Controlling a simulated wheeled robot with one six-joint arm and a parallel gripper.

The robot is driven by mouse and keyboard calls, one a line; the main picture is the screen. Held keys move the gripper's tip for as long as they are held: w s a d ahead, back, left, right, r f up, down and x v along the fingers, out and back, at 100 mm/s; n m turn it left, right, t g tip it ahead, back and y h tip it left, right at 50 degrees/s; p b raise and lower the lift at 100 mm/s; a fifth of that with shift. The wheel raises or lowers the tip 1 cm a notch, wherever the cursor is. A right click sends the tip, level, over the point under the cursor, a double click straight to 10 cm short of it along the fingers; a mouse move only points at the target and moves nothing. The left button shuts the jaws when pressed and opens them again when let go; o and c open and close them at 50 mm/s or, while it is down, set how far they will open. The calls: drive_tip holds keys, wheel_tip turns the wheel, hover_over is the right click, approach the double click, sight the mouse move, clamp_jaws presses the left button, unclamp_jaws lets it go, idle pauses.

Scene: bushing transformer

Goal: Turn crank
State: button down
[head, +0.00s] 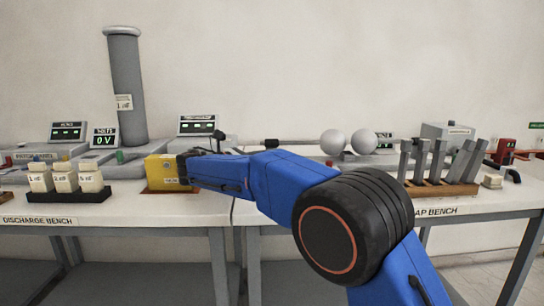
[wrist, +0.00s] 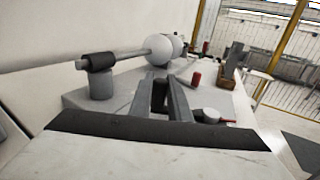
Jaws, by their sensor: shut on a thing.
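In the wrist view my gripper (wrist: 164,78) shows as two grey fingers close together with a narrow dark piece (wrist: 160,96) between them. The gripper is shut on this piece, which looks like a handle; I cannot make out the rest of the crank. In the head view my blue arm reaches left toward the benches, its far end beside the yellow box (head: 163,172). The fingertips cannot be told apart there. A small dark part (head: 218,136) shows just above the arm's end; I cannot tell what it belongs to.
Two grey spheres (head: 348,142) stand on the right bench; they also show in the wrist view (wrist: 163,46), with a rod and post (wrist: 100,82). Upright grey bars (head: 438,160) stand right. A tall grey cylinder (head: 125,85) and pale blocks (head: 65,181) occupy the left bench.

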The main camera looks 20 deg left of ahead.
drive_tip(key=c, duration=1.6)
unclamp_jaws()
drive_tip(key=shift+c, duration=0.2)
drive_tip(key=shift+v, duration=3.8)
